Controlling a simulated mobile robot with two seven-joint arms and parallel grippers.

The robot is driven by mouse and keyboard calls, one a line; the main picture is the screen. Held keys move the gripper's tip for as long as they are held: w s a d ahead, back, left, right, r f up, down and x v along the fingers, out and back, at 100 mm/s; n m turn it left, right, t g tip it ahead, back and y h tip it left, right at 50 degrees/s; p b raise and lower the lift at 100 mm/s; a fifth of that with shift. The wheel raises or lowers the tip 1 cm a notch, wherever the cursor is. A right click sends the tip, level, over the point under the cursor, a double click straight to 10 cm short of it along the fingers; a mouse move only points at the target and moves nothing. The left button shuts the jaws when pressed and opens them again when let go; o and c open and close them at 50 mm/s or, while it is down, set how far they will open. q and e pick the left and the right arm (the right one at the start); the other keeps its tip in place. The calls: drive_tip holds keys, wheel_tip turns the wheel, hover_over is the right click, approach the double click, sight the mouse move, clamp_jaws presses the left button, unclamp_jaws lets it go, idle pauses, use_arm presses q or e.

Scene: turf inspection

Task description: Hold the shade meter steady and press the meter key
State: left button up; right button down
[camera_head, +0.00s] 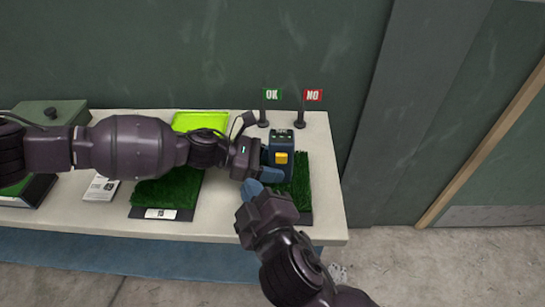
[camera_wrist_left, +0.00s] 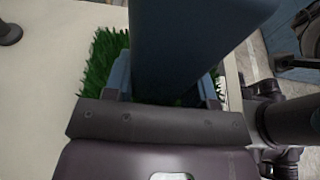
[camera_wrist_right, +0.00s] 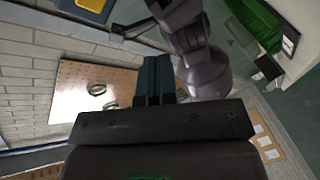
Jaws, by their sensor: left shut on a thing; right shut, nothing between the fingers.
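The shade meter (camera_head: 281,139) is a dark blue upright box with a yellow meter key (camera_head: 281,158) on its front face. It stands over a dark green turf sample at the right end of the table. My left gripper (camera_head: 265,160) is shut on the meter from the left; in the left wrist view the meter (camera_wrist_left: 190,40) fills the space between the fingers. My right gripper (camera_head: 252,187) is shut and empty, in front of the meter and lower left of the key, apart from it. Its closed blue fingers (camera_wrist_right: 153,78) show in the right wrist view.
Another turf sample (camera_head: 168,190), a lime tray (camera_head: 200,122), a white card (camera_head: 101,188) and a green box (camera_head: 50,113) lie leftward. My left arm spans the table.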

drive_tip(key=shift+w+d, duration=0.3)
drive_tip(key=shift+w, duration=0.4)
drive_tip(key=shift+w+d, duration=0.3)
drive_tip(key=shift+w, duration=0.45)
drive_tip(key=shift+w+d, duration=0.3)
drive_tip(key=shift+w, duration=0.4)
drive_tip(key=shift+w, duration=0.1)
idle(0.4)
drive_tip(key=shift+w+d, duration=0.15)
drive_tip(key=shift+w, duration=0.15)
drive_tip(key=shift+w+d, duration=0.35)
drive_tip(key=shift+w, duration=0.35)
idle(1.6)
drive_tip(key=shift+s+a, duration=0.25)
drive_tip(key=shift+s, duration=0.3)
drive_tip(key=shift+s+a, duration=0.25)
drive_tip(key=shift+s, duration=0.3)
drive_tip(key=shift+s+a, duration=0.3)
drive_tip(key=shift+s, duration=0.5)
drive_tip(key=shift+s+a, duration=0.35)
drive_tip(key=shift+s, duration=0.4)
drive_tip(key=shift+s+a, duration=0.3)
drive_tip(key=shift+s, duration=0.5)
